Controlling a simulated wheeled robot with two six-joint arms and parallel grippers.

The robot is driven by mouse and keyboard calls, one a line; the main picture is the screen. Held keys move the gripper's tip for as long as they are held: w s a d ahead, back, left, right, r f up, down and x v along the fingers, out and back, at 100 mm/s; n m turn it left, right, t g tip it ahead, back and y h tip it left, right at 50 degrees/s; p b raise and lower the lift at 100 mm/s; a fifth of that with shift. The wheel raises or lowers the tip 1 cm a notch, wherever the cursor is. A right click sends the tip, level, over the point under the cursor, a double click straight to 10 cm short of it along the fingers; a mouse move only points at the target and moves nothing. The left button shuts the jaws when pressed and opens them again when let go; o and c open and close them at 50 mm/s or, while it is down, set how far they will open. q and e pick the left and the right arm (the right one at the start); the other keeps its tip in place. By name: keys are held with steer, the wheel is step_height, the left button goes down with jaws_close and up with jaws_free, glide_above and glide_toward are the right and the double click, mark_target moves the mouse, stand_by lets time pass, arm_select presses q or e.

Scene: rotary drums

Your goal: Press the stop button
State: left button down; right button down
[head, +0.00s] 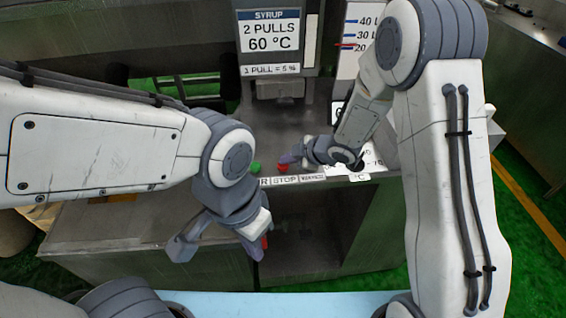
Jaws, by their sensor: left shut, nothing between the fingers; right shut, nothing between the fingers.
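The red button (283,168) is a small red knob on the metal counter's front edge, just behind a white label reading STOP (285,180). A green button (255,169) is to its left. My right gripper (290,157) is shut and empty, with its tip right at the red button from above and behind in the picture. I cannot tell whether it touches the button. My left gripper (255,250) is shut and empty, hanging lower in front of the counter, apart from the buttons.
A syrup sign (269,30) reading "2 PULLS 60 °C" is on the machine behind the counter. A scale plate (362,30) is beside it. The cabinet below the counter (340,225) is open. My arms cover much of both sides.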

mark_target(287, 166)
steer(key=shift+r+p, duration=0.75)
steer(key=shift+r, duration=0.2)
step_height(287, 166, up, 5)
steer(key=p, duration=0.5)
stand_by(0.4)
